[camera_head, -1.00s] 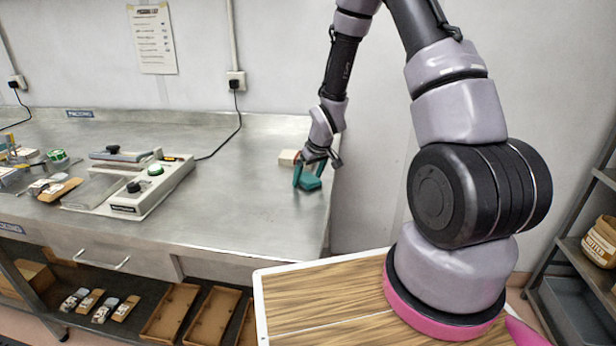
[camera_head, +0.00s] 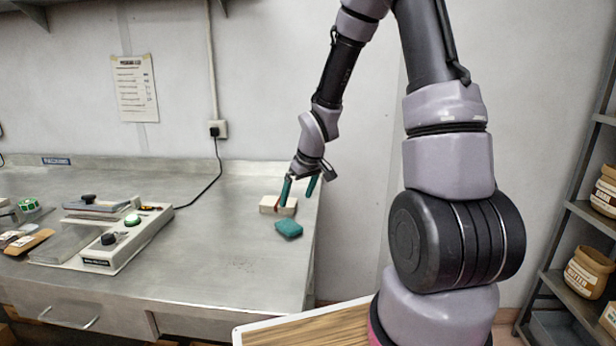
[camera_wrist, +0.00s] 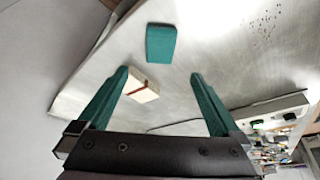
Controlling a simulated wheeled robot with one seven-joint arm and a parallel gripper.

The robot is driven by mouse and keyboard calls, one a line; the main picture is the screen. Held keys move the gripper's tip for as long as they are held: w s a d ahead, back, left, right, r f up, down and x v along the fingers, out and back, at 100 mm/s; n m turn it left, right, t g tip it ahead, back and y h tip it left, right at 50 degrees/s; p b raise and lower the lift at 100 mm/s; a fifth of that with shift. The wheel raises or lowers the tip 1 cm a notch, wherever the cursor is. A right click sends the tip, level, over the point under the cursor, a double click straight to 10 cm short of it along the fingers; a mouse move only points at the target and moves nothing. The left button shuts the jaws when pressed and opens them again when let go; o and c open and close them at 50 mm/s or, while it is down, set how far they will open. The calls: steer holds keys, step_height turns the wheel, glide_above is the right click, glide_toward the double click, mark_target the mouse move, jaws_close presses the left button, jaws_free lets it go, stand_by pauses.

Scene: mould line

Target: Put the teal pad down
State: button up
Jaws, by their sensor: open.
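The teal pad (camera_head: 288,229) lies on the metal bench near its right end. It also shows in the wrist view (camera_wrist: 161,43), beyond my fingertips and apart from them. My gripper (camera_head: 300,190) is open and empty, raised above the bench behind the pad. Its two teal fingers stand wide apart in the wrist view (camera_wrist: 158,76).
A pale block with a reddish band (camera_head: 270,206) lies on the bench just behind the pad. A sealing machine (camera_head: 105,238) with a green button stands to the left, its cord running to the wall. Bare bench top (camera_head: 225,265) lies in front of the pad.

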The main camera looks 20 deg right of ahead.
steer(key=s+d+r+m+t, duration=0.1)
steer(key=s+r+m, duration=0.3)
steer(key=s+r, duration=0.7)
steer(key=s+d+r+m+t, duration=0.1)
steer(key=s+d+r+m, duration=0.2)
steer(key=s+r, duration=0.8)
step_height(320, 180, up, 6)
steer(key=shift+s+r+m+t, duration=0.1)
steer(key=shift+s+m+t, duration=0.3)
steer(key=shift+m, duration=0.4)
steer(key=shift+w, duration=0.15)
